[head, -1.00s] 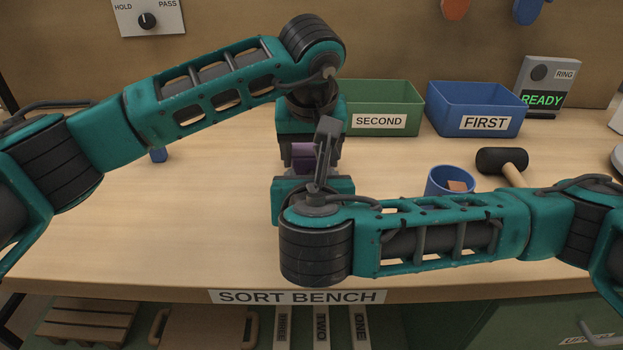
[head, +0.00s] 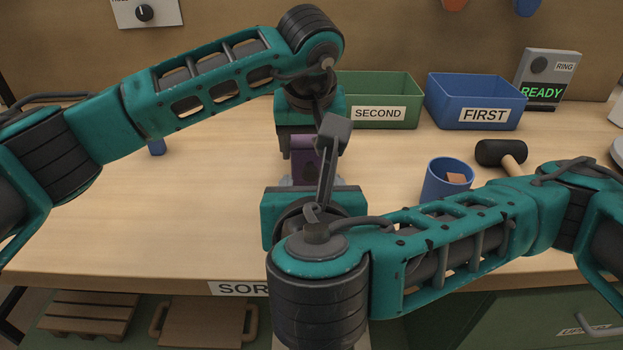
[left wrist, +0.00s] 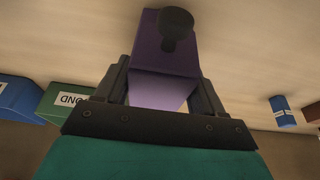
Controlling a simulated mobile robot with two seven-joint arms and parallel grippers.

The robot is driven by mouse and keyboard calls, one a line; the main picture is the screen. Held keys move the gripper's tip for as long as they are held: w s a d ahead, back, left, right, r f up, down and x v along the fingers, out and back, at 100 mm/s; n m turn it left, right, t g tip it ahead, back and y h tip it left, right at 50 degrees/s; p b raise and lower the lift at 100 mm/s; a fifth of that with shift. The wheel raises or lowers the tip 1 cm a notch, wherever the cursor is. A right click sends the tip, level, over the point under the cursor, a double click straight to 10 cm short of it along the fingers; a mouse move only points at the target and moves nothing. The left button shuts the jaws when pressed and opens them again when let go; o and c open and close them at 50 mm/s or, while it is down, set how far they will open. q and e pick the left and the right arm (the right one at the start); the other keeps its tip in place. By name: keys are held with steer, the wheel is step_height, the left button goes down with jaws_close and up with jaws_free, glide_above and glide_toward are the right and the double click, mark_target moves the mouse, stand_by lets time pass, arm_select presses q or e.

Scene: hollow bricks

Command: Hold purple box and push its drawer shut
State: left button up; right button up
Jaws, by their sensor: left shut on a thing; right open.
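The purple box (head: 303,158) is above the middle of the bench in the head view, mostly hidden by my arms. My left gripper (left wrist: 163,84) is shut on it, one finger on each side, in the left wrist view. A dark round knob (left wrist: 176,24) stands out from the box's darker purple face. I cannot tell how far the drawer is out. My right gripper (head: 313,184) is open on the near side of the box, its fingers toward it. My right wrist hides the gap between them.
A green bin marked SECOND (head: 392,92) and a blue bin marked FIRST (head: 475,92) stand at the back. A small blue piece (head: 157,147) is at left. The bench's left front is clear.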

stand_by(0.3)
arm_select(q)
steer(key=o, duration=1)
steer(key=shift+r, duration=0.1)
steer(key=v, duration=1.1)
steer(key=shift+s+r, duration=0.15)
steer(key=shift+r, duration=0.25)
